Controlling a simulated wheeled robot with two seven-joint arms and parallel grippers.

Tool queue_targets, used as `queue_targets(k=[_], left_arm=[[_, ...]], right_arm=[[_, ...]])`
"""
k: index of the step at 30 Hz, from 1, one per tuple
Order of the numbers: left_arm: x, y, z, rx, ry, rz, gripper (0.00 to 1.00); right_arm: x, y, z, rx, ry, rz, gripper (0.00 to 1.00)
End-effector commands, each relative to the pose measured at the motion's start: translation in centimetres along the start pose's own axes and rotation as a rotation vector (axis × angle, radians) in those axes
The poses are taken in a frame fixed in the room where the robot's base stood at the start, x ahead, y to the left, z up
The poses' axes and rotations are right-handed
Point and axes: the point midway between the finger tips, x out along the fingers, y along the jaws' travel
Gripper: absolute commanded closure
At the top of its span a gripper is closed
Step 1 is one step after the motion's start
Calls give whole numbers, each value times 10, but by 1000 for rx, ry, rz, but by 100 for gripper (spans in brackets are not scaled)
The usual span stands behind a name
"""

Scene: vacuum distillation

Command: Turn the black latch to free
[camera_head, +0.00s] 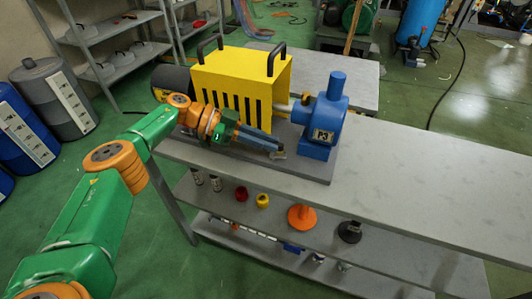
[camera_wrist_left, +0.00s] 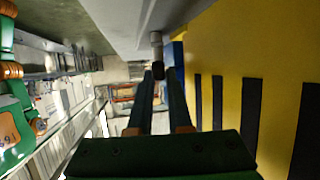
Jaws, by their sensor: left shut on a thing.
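The black latch (camera_wrist_left: 158,71) shows in the wrist view as a small dark piece below a short grey cylinder (camera_wrist_left: 156,42). My left gripper (camera_wrist_left: 159,77) has its two long fingers close around this dark piece, one on each side. In the head view, my left gripper (camera_head: 279,150) reaches in from the left along the front of the yellow slotted cover (camera_head: 238,85), with its tips low near the blue pump (camera_head: 322,120). The latch cannot be made out there. How far it is turned is unclear. My right gripper is not in view.
The yellow cover has two black handles on top and sits on a dark base plate (camera_head: 300,168) on the grey bench (camera_head: 430,165). The bench is bare to the right. Drums stand at left.

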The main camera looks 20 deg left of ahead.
Motion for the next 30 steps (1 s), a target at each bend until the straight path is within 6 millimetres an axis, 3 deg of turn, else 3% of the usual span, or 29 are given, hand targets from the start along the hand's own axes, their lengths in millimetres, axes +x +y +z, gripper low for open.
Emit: queue_targets(k=[15,16,19,30], left_arm=[[1,0,0,6,-2,19,100],[1,0,0,6,-2,19,77],[1,0,0,6,-1,19,52],[0,0,0,7,0,17,52]], right_arm=[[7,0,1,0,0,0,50],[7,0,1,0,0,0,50],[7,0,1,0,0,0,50],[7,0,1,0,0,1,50]])
